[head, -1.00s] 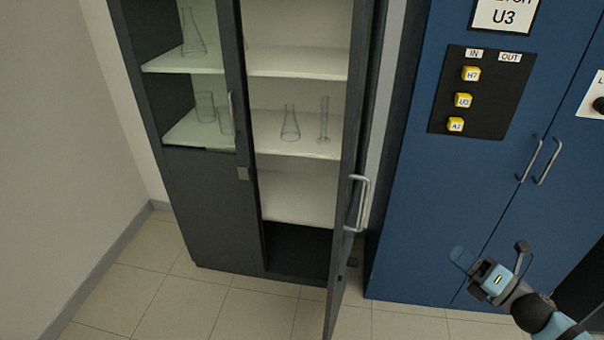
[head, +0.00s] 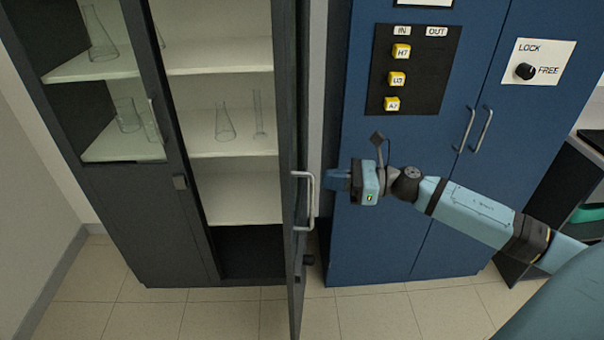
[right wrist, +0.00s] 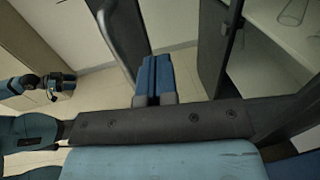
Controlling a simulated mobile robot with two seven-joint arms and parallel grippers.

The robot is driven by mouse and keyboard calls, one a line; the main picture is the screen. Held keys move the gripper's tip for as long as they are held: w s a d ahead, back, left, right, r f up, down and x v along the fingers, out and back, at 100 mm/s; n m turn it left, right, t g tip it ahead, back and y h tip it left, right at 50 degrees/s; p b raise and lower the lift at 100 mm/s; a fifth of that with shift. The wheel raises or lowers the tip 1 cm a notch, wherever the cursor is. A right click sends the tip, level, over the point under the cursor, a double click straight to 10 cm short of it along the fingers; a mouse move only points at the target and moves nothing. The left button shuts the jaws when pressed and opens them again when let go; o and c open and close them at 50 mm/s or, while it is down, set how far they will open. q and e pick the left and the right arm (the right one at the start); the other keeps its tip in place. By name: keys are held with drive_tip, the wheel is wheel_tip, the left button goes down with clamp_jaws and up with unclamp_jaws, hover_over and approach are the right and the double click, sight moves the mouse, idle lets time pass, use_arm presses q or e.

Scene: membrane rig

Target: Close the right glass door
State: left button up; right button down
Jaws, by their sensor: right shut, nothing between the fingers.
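The right glass door (head: 292,130) of the dark cabinet stands open, seen nearly edge-on in the head view and jutting toward me. Its silver bar handle (head: 310,202) is on its right-hand face; a handle (right wrist: 112,38) also shows in the right wrist view. My right gripper (head: 336,180) is shut and empty, just right of the handle, with a small apparent gap. Its blue fingers (right wrist: 153,78) point toward the dark door edge in the right wrist view. What looks like my left gripper (right wrist: 60,82) is small at that view's left; its jaws are unclear.
The left glass door (head: 125,110) is closed. Glassware, including a flask (head: 225,124), stands on the cabinet shelves (head: 225,146). A blue cabinet (head: 400,240) with handles stands right behind my right arm. The tiled floor (head: 200,315) in front is clear.

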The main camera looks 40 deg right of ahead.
sight(309, 176)
drive_tip(key=p+x, duration=0.1)
drive_tip(key=x, duration=0.5)
drive_tip(key=shift+w+a+p, duration=0.15)
drive_tip(key=shift+p, duration=0.25)
